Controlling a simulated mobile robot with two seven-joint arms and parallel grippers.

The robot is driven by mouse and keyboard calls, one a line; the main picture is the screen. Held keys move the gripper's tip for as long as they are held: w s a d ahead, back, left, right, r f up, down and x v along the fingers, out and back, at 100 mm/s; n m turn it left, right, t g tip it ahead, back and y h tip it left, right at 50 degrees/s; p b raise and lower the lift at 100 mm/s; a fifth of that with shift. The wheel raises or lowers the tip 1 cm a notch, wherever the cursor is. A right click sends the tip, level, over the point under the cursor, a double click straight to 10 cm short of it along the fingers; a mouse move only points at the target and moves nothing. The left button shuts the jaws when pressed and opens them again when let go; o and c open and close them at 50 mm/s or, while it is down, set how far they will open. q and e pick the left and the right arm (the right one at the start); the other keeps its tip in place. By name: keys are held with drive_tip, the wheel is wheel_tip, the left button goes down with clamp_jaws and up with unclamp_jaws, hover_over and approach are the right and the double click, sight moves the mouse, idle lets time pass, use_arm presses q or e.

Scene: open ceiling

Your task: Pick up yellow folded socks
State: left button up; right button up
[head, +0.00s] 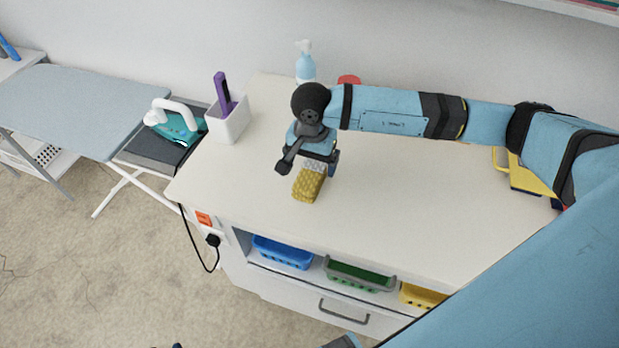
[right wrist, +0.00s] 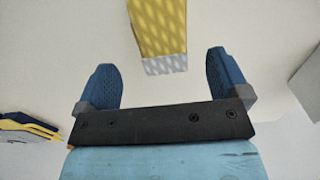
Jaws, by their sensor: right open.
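The yellow folded socks (head: 309,184) lie on the white counter, patterned yellow with a grey-white end. My right gripper (head: 308,166) is over the counter at the socks' grey end, with part of that end hidden by it. In the right wrist view the socks (right wrist: 160,28) are at the top middle, beyond and roughly between the two blue fingers. There the right gripper (right wrist: 165,80) is open and empty, its fingers wide apart. I cannot identify my left gripper in either view.
The white counter (head: 400,215) is clear around the socks. A white holder (head: 228,122) with a purple item stands at the left and a pump bottle (head: 305,64) at the back. A yellow item (head: 522,176) lies at the right. An ironing board (head: 70,105) stands further left.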

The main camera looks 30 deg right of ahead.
sight(310, 175)
drive_tip(key=f+p, duration=0.1)
drive_tip(key=f, duration=0.4)
drive_tip(key=shift+a, duration=0.2)
drive_tip(key=c, duration=1)
